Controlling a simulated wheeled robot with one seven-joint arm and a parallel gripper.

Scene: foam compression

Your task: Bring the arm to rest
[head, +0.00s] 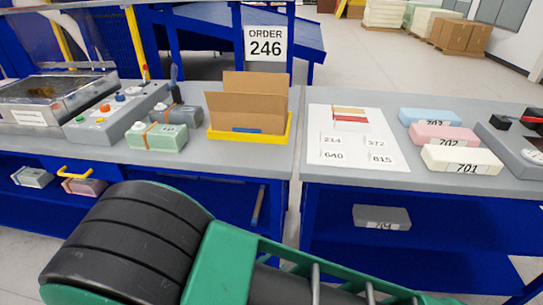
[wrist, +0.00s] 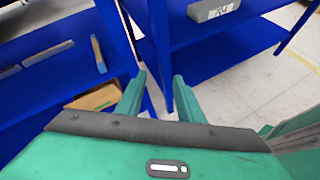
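My gripper (wrist: 160,82) shows in the wrist view with its two green fingers apart and nothing between them. It points down toward the gap between the two blue benches, beside their lower shelves. In the head view my green and black arm crosses the foreground in front of the benches, and the gripper itself is not visible there. No foam block touches the fingers.
Grey bench tops carry an open cardboard box in a yellow tray (head: 212,134), a green block (head: 157,137), a control panel (head: 112,112), a white sheet (head: 375,125) and blocks 701 (head: 460,159), 702 (head: 443,134), 703 (head: 431,116). A grey block (head: 381,216) lies on the lower shelf.

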